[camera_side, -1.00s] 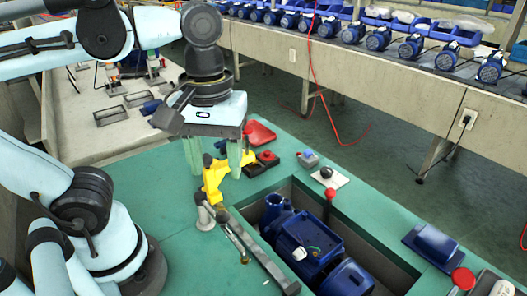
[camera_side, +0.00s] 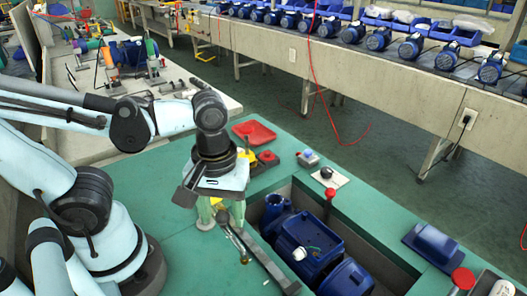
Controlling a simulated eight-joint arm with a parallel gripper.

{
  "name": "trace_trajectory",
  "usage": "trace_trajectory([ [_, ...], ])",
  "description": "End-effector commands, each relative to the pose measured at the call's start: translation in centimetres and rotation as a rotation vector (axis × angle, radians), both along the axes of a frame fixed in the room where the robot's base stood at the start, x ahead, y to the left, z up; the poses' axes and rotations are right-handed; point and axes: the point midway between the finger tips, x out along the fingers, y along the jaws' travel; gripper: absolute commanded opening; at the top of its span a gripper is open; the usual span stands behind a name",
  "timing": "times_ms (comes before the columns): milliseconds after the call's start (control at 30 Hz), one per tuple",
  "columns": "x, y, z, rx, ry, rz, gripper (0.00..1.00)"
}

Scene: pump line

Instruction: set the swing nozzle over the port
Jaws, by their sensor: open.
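The likely swing nozzle is a thin metal arm with a brass-coloured end (camera_side: 240,251), on the green bench left of the recess. It runs down-right from a pale post (camera_side: 204,222). My gripper (camera_side: 222,214) is open, with its green fingers pointing down around the upper part of this arm and close to the post. Contact cannot be told. A blue pump (camera_side: 310,245) lies in the recess. Its round upright opening (camera_side: 276,205) at the far end may be the port.
A long dark bar (camera_side: 270,262) lies along the recess's left edge. A red tray (camera_side: 254,132), a grey-blue box with a red button (camera_side: 308,158) and a blue block (camera_side: 431,243) sit around the bench. A red knob (camera_side: 462,279) stands near right. The front-left bench is clear.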

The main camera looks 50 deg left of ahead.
Motion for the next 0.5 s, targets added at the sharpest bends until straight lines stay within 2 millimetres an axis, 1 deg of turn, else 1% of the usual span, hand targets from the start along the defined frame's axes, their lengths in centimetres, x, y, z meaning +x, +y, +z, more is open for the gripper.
trace_trajectory([
  [333,0.0,0.0,-0.22,0.0,0.0,0.0,0.54],
  [367,0.0,0.0,-0.21,0.0,0.0,0.0,0.51],
  [500,0.0,0.0,-0.21,0.0,0.0,0.0,0.3],
])
